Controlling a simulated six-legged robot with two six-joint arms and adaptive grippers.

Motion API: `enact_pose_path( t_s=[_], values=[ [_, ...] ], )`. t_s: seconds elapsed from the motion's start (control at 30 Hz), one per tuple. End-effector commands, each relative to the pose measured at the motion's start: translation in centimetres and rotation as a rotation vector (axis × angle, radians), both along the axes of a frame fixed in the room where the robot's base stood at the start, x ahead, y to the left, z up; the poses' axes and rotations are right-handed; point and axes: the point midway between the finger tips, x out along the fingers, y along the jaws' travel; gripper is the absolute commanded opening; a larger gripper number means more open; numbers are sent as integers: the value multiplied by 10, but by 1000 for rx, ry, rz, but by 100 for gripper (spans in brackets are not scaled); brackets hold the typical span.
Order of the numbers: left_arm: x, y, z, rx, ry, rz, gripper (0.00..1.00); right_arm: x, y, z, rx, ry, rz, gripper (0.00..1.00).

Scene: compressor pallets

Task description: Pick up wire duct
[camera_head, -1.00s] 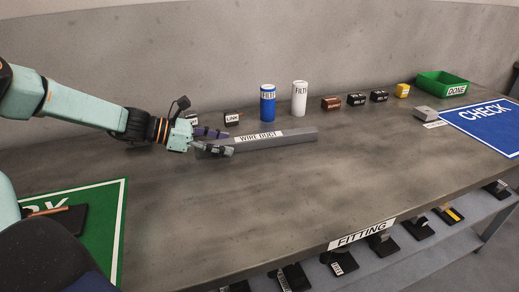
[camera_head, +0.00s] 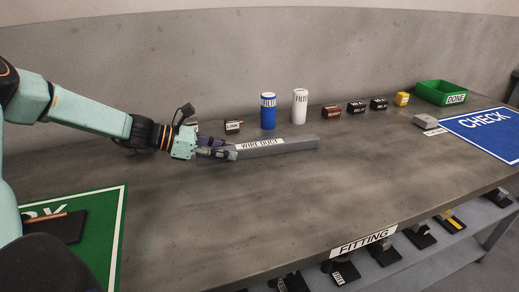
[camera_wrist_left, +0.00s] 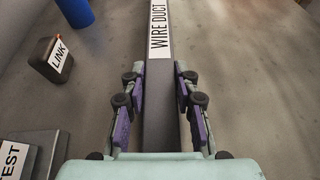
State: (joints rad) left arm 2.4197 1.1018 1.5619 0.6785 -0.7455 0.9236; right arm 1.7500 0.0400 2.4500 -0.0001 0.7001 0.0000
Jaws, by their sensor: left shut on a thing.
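The wire duct (camera_head: 285,146) is a long grey bar with a white label, lying on the grey table in the head view. In the left wrist view the wire duct (camera_wrist_left: 179,75) runs from the top edge down between the fingers. My left gripper (camera_head: 222,151) is at the duct's left end, with a finger on each side of it. In the left wrist view the left gripper (camera_wrist_left: 161,90) is shut on the duct, and the palm hides the duct's near end. My right gripper is not in view.
Behind the duct stand a LINK block (camera_head: 233,126), a blue filter (camera_head: 268,112) and a white filter (camera_head: 299,108). Small blocks and a green DONE bin (camera_head: 430,90) are further right. A blue CHECK mat (camera_head: 486,135) lies at the right. The table in front is clear.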

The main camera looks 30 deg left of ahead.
Motion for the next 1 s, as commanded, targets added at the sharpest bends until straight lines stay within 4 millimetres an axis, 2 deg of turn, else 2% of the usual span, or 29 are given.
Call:
enact_pose_path(
  t_s=[0.13, 0.53, 0.67, 1.0],
  values=[
    [0, 0, -2, 2, 3, 1, 0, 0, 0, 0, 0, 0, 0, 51],
    [0, 0, 3, 3, 3, 1, 0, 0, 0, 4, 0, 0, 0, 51],
    [0, 0, 19, 2, 0, 1, 0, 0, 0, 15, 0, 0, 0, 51],
    [0, 0, 75, 1, -1, 2, 0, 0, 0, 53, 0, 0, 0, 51]
  ],
)
